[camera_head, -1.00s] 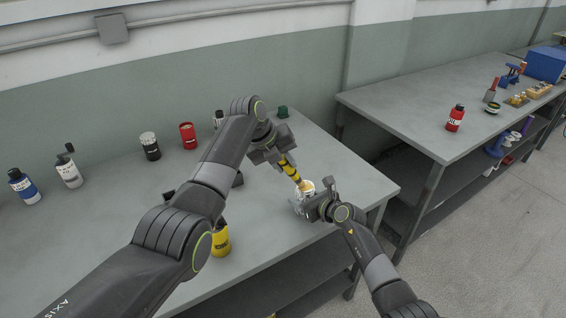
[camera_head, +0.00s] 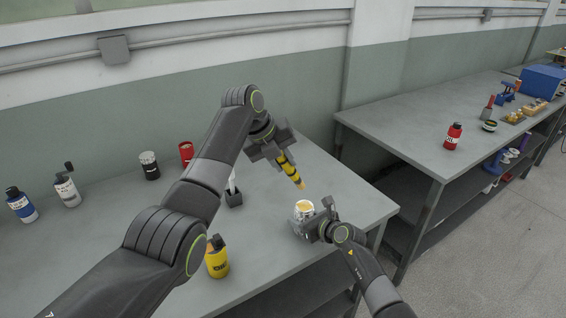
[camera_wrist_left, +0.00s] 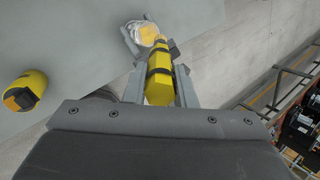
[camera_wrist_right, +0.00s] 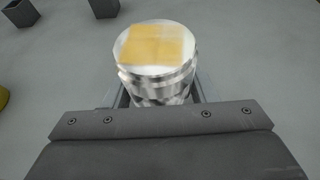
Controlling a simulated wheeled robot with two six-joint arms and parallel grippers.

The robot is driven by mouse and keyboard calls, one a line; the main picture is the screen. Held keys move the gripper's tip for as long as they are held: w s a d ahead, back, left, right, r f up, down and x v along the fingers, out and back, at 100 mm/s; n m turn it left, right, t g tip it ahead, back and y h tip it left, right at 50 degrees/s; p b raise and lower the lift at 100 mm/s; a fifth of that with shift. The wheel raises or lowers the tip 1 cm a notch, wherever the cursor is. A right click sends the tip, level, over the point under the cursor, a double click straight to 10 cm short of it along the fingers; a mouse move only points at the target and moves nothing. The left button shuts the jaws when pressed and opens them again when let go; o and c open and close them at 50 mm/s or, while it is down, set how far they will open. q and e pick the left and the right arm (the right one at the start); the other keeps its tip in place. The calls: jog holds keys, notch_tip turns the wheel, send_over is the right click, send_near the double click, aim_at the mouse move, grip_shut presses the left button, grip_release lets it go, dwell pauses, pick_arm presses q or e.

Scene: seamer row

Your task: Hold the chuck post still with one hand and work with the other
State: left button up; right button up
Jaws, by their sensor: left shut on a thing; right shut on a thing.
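The chuck post (camera_head: 304,208) is a short silvery cylinder with a yellow patch on top, upright near the right end of the near bench. My right gripper (camera_head: 322,221) is shut around it from the right; the post also shows between its fingers in the right wrist view (camera_wrist_right: 157,70). My left gripper (camera_head: 277,156) is shut on a yellow tool with black bands (camera_head: 289,168). The tool slants down to the right, its tip a little above the post and apart from it in the head view. In the left wrist view the tool (camera_wrist_left: 160,78) overlaps the post's edge (camera_wrist_left: 142,34).
A dark holder (camera_head: 234,199) with a pale stick stands behind my left arm. A yellow bottle (camera_head: 217,262) stands at the front. Several bottles and cans, including a red can (camera_head: 186,152), line the back. A second bench (camera_head: 400,130) stands across a gap on the right.

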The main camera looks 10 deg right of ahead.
aim_at(290, 178)
pick_arm(q)
jog(key=shift+f, duration=0.15)
dwell(0.4)
jog(key=shift+s+a+x, duration=0.1)
jog(key=shift+a+x, duration=0.05)
jog(key=shift+x, duration=1.2)
jog(key=shift+s+a+x, duration=0.1)
jog(key=shift+a+x, duration=0.05)
jog(key=shift+x, duration=1.25)
jog(key=shift+f, duration=0.95)
jog(key=shift+s+d, duration=0.3)
jog(key=shift+d, duration=0.5)
dwell(2.4)
